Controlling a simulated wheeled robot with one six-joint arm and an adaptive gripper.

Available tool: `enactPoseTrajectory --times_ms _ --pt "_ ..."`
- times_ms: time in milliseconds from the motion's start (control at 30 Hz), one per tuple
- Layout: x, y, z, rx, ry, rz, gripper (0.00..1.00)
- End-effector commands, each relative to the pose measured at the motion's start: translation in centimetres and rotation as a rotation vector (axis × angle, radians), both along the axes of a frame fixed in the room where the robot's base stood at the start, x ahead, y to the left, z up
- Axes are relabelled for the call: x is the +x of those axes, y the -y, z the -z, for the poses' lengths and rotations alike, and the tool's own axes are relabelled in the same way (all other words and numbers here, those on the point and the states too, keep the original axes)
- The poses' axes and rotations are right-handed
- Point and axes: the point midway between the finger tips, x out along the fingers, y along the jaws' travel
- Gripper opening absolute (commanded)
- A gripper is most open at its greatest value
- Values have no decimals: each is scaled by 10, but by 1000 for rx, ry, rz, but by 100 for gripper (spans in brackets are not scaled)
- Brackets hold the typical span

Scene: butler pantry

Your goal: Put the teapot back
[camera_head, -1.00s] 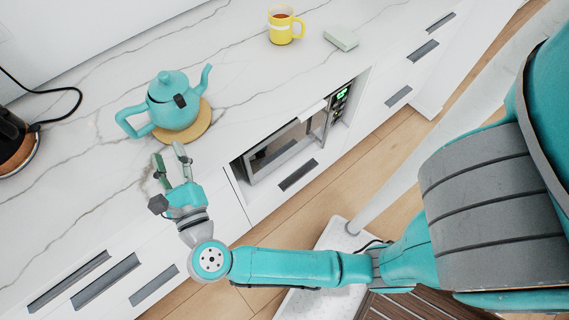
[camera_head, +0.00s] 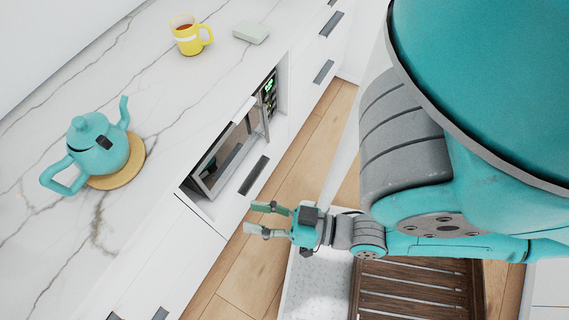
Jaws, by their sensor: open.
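The teal teapot (camera_head: 97,147) stands upright on a round wooden trivet (camera_head: 130,172) on the marble counter, at the left. Its spout points up and to the right in the picture, and its handle is at the lower left. The trivet's rim shows at the teapot's right and lower side. My gripper (camera_head: 258,219) is open and empty. It is well apart from the teapot, out past the counter's front edge, with its fingers pointing left toward the cabinet fronts.
A yellow mug (camera_head: 188,37) with a reddish drink and a pale green block (camera_head: 251,32) stand at the back of the counter. A built-in microwave (camera_head: 232,150) sits below the counter edge. The counter right of the teapot is clear.

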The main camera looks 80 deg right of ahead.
Motion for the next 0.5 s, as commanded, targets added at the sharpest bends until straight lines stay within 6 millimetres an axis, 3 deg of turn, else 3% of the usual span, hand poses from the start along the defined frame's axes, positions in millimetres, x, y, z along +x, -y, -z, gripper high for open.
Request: enactPoseTrajectory --times_ms 100,200,500 --pt "-30 0 14 -182 -128 -13 44" --pt "-45 0 21 -285 -198 -26 44" --pt "-56 0 26 -358 -245 -39 44"
